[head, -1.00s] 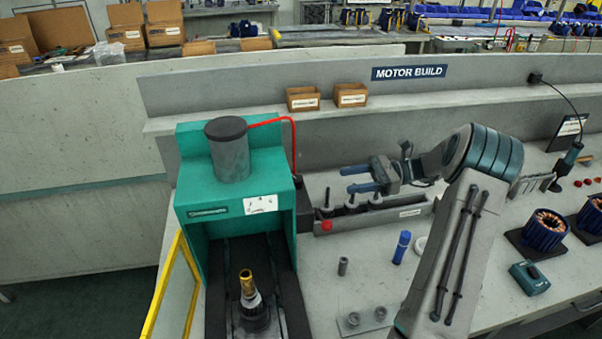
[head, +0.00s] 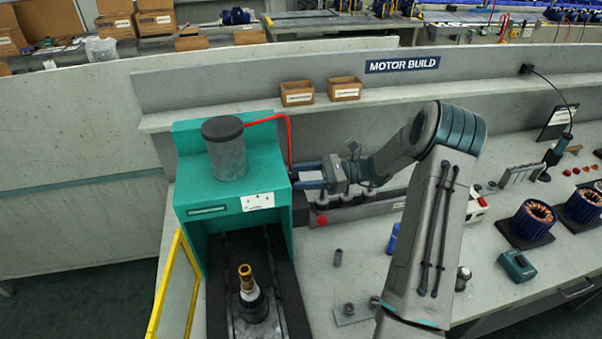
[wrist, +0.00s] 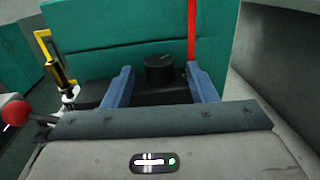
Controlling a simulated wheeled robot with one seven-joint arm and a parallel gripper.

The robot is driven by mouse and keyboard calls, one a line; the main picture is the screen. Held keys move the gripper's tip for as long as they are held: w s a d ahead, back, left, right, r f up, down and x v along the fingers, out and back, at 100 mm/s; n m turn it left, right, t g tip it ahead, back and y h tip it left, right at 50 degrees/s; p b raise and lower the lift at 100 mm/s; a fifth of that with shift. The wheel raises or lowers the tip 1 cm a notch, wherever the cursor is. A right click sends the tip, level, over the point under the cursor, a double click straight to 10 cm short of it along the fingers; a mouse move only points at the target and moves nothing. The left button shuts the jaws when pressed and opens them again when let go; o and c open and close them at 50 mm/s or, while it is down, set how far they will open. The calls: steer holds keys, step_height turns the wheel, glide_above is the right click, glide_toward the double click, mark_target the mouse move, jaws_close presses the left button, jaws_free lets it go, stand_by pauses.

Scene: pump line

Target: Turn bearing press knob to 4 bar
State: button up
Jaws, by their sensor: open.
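The bearing press (head: 222,200) is a green frame with a grey cylinder (head: 226,150) on top, at the left of the bench. In the wrist view, its green side panel (wrist: 130,30) fills the background. A round black knob (wrist: 159,68) with a light mark on top stands in front of that panel. My gripper (head: 298,177) is at the press's right side with its blue fingers apart. In the wrist view, the open fingers (wrist: 162,84) are on either side of the knob, with gaps showing. No pressure scale is readable.
A red hose (head: 289,135) runs from the cylinder down beside the knob. A red ball (wrist: 16,112) is left of my gripper in the wrist view. A yellow-framed guard (head: 172,285) stands at the press's left. Stators (head: 533,220) sit far right.

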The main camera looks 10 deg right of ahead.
steer(key=shift+a, duration=0.3)
steer(key=c, duration=1)
steer(key=shift+s+m+t, duration=0.1)
steer(key=shift+m+t, duration=0.3)
steer(key=shift+t, duration=0.2)
steer(key=m+t, duration=0.1)
steer(key=t, duration=0.1)
steer(key=m+t+h, duration=0.1)
steer(key=shift+s+m+t, duration=0.25)
steer(key=shift+m+t, duration=0.05)
steer(key=shift+s+a+m+t+h, duration=0.1)
steer(key=shift+m+t+h, duration=0.45)
steer(key=shift+t, duration=0.3)
steer(key=shift+s+a+m+t+h, duration=0.1)
steer(key=shift+m+t+h, duration=0.4)
steer(key=shift+t, duration=0.35)
steer(key=shift+m+t, duration=0.25)
steer(key=shift+t, duration=0.05)
